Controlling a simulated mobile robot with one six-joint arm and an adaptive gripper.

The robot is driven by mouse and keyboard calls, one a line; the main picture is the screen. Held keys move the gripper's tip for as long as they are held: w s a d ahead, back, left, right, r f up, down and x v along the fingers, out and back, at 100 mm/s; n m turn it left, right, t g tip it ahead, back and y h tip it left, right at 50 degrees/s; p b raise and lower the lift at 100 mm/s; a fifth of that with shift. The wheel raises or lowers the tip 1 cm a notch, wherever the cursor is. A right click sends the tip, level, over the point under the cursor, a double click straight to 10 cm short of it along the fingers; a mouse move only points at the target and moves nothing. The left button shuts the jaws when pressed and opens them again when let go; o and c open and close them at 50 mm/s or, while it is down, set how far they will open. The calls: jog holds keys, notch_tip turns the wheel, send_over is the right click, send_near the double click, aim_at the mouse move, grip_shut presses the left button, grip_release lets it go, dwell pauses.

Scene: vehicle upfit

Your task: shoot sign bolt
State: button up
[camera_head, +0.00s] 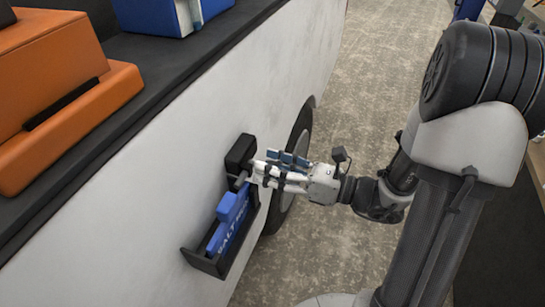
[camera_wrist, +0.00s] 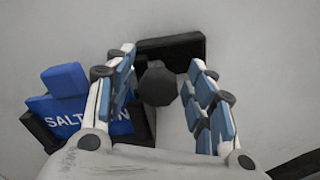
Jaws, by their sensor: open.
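A black bolt block (camera_head: 240,152) is fixed to the white vehicle side, and it shows in the wrist view (camera_wrist: 190,44) at top centre. A dark many-sided knob (camera_wrist: 158,84) stands out just below it and lies between my two fingers. A blue sign (camera_head: 229,222) with white letters, partly reading "SALT", sits in a black tray below the block. It shows at the left in the wrist view (camera_wrist: 62,108), partly covered by a finger. My gripper (camera_head: 256,172) is open around the knob. I cannot tell whether either finger touches it.
The white vehicle wall (camera_head: 265,70) rises close behind the block. A dark ledge above carries orange cases (camera_head: 60,80) and a blue box (camera_head: 165,14). A wheel (camera_head: 290,165) is beyond my gripper. The black tray (camera_head: 208,264) juts out below. The floor on the right is partly open.

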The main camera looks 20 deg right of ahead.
jog(key=p+v, duration=0.1)
jog(key=v, duration=0.6)
dwell(0.6)
